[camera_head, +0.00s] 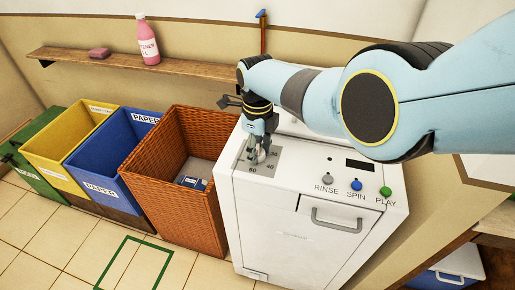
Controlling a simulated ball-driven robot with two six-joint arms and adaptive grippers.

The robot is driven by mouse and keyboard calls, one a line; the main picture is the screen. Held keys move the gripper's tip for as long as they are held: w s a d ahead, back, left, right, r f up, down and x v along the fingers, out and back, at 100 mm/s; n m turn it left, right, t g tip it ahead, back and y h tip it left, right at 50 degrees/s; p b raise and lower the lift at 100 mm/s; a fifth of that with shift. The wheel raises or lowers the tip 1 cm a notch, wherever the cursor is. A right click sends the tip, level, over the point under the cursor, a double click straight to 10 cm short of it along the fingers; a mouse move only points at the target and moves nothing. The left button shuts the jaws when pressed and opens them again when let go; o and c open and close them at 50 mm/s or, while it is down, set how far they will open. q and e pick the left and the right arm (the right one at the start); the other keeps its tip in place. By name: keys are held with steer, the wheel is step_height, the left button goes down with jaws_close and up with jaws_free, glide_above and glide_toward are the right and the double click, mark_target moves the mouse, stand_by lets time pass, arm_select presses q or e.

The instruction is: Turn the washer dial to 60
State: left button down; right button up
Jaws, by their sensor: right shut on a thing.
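The white washer (300,228) stands right of the middle. Its dial (259,155) sits on a grey plate on the top left of the washer, with the numbers 60, 40 and 30 around it. My right arm comes in from the right across the top of the washer. My right gripper (259,148) points down and is shut on the dial, hiding most of it. I cannot make out which number the dial points to. My left gripper is not in view.
The RINSE (327,179), SPIN (356,184) and PLAY (385,191) buttons are on the washer's right side. A wicker basket (180,200) stands against its left, with blue, yellow and green bins beyond. A shelf (200,68) with a pink bottle (148,42) is behind.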

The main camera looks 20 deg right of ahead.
mark_target(258, 148)
steer(key=shift+w+r+m, duration=0.1)
steer(key=shift+m, duration=0.9)
steer(key=o, duration=1.2)
step_height(258, 148, up, 12)
steer(key=shift+d, duration=0.1)
